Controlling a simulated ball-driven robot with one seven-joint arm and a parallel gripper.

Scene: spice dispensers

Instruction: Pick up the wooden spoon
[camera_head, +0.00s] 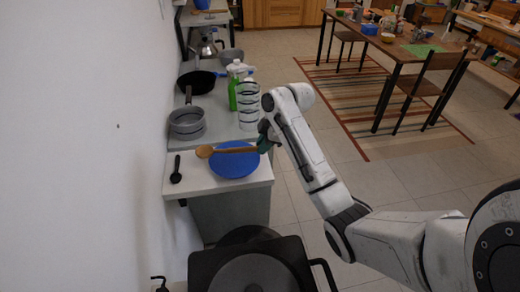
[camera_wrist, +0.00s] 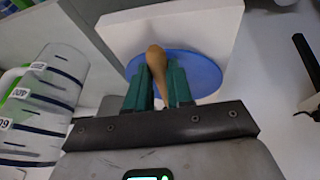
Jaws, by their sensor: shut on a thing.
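The wooden spoon (camera_head: 228,151) shows in the head view with its bowl end to the left and its handle running right into my gripper (camera_head: 264,143). In the wrist view the spoon (camera_wrist: 156,62) lies between the green fingers of my gripper (camera_wrist: 158,85), which is shut on it. A blue plate (camera_head: 234,164) is on the white counter below the spoon. The blue plate also shows behind the fingers in the wrist view (camera_wrist: 205,72). The spoon appears to be above the plate; the exact gap is hard to tell.
A black utensil (camera_head: 176,170) lies on the counter left of the plate. A grey pot (camera_head: 187,122), a black pan (camera_head: 197,82), a green bottle (camera_head: 233,92) and a clear marked container (camera_head: 248,106) stand farther back. A white wall (camera_head: 90,150) borders the counter's left.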

